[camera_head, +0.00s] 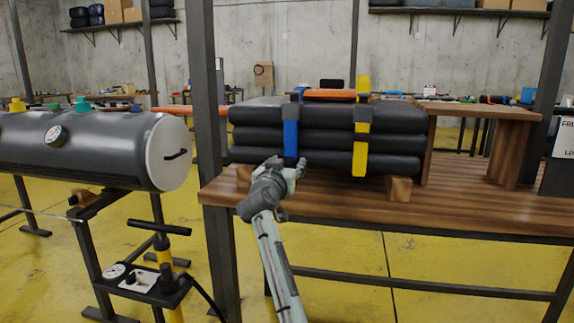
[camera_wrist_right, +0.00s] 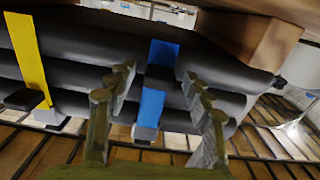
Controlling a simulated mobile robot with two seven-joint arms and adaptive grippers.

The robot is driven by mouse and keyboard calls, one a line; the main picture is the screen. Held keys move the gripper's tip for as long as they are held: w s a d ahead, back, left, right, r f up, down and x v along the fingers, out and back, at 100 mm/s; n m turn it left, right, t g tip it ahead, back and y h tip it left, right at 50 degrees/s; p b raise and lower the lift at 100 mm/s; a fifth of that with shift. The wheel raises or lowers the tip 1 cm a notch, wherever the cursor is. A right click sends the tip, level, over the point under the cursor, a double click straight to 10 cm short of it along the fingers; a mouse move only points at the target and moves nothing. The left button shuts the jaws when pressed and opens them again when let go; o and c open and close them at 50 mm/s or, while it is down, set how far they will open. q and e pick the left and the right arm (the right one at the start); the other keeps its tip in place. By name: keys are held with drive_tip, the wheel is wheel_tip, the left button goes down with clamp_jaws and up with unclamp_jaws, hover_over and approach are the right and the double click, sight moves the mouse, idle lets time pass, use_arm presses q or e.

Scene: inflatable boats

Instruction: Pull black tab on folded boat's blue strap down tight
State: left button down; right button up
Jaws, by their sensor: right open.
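The folded boat (camera_head: 255,137) is a stack of black rolls on the bench. A blue strap (camera_head: 290,137) runs down its front left, with a dark buckle-like piece near the top. My right gripper (camera_head: 295,166) is at the strap's lower end, in front of the lowest roll. In the right wrist view, upside down, the open fingers (camera_wrist_right: 157,95) stand either side of the blue strap (camera_wrist_right: 164,52), with nothing clearly gripped. A black piece (camera_wrist_right: 157,77) crosses the strap between them; I cannot tell whether it is the tab or the buckle. My left gripper is not in view.
A yellow strap (camera_head: 361,145) with a black buckle runs parallel to the right. Wooden blocks (camera_head: 399,188) hold the boat off the wooden bench (camera_head: 470,212). A dark post (camera_head: 205,110) stands left of it. An orange item (camera_head: 330,94) lies on top.

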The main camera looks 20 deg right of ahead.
drive_tip(key=v, duration=1.2)
